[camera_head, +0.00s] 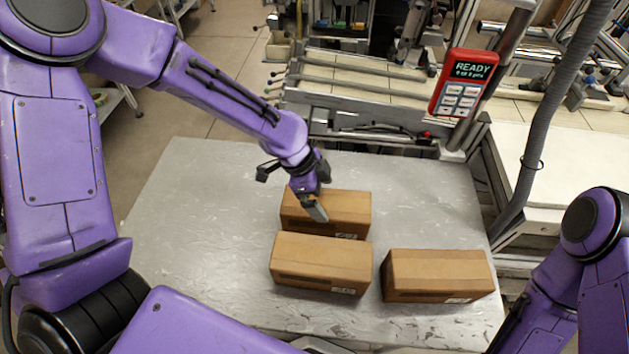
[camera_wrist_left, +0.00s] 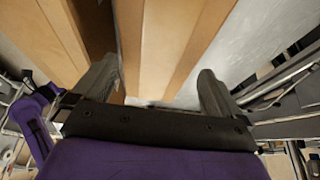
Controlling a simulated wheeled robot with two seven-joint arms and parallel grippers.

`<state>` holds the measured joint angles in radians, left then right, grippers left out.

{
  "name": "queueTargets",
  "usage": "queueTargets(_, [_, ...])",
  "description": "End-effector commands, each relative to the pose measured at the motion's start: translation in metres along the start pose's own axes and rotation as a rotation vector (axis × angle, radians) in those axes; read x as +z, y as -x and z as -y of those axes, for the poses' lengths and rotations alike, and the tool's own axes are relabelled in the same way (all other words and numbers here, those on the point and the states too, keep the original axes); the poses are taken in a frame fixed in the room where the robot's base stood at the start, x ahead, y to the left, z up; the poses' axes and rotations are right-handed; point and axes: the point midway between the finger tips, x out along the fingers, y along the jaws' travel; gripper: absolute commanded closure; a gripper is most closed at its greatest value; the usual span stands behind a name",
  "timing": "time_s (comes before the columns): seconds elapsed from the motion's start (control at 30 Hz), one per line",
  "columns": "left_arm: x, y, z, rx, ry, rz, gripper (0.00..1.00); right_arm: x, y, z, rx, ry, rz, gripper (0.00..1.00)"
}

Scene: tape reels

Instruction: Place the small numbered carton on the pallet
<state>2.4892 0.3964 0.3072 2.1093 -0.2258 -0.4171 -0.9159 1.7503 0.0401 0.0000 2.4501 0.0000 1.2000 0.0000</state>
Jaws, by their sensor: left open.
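Three brown cartons stand on the grey table, each with a small printed label low on its front: a back carton (camera_head: 340,212), a front carton (camera_head: 322,264) and a right carton (camera_head: 437,275). The labels are too small to read. My left gripper (camera_head: 315,207) is over the back carton and hides part of it. In the left wrist view my left gripper (camera_wrist_left: 158,85) is open, with one finger on each side of a carton (camera_wrist_left: 158,50). Another carton (camera_wrist_left: 45,40) lies to the left there. I cannot make out a pallet. My right gripper is not in view.
The grey table (camera_head: 190,230) is bare at its left and back. A red panel (camera_head: 464,82) reading READY hangs on a post at the back right. Machine rails stand behind the table, and a grey hose (camera_head: 545,130) runs down at the right.

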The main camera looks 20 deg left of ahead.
Motion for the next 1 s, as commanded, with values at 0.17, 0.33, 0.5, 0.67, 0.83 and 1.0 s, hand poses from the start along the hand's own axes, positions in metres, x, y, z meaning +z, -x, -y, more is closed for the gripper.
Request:
queueTargets(0.17, [-0.001,0.046,0.002,-0.008,0.0,-0.006,0.0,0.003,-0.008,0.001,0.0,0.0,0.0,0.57])
queueTargets(0.33, [0.0,0.085,0.0,-0.005,-0.001,-0.004,0.0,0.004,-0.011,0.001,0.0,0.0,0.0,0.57])
queueTargets(0.5, [0.0,0.105,0.0,0.002,0.007,-0.008,0.0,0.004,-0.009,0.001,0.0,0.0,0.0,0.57])
queueTargets(0.67, [0.035,0.094,-0.009,0.08,0.178,-0.206,0.0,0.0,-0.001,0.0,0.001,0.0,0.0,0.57])
queueTargets(0.83, [0.043,0.084,-0.006,0.023,0.076,-0.324,0.0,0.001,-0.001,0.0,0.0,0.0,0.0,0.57])
queueTargets(1.0, [0.037,0.065,-0.004,0.004,0.005,-0.327,0.0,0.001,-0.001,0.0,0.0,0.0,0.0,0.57])
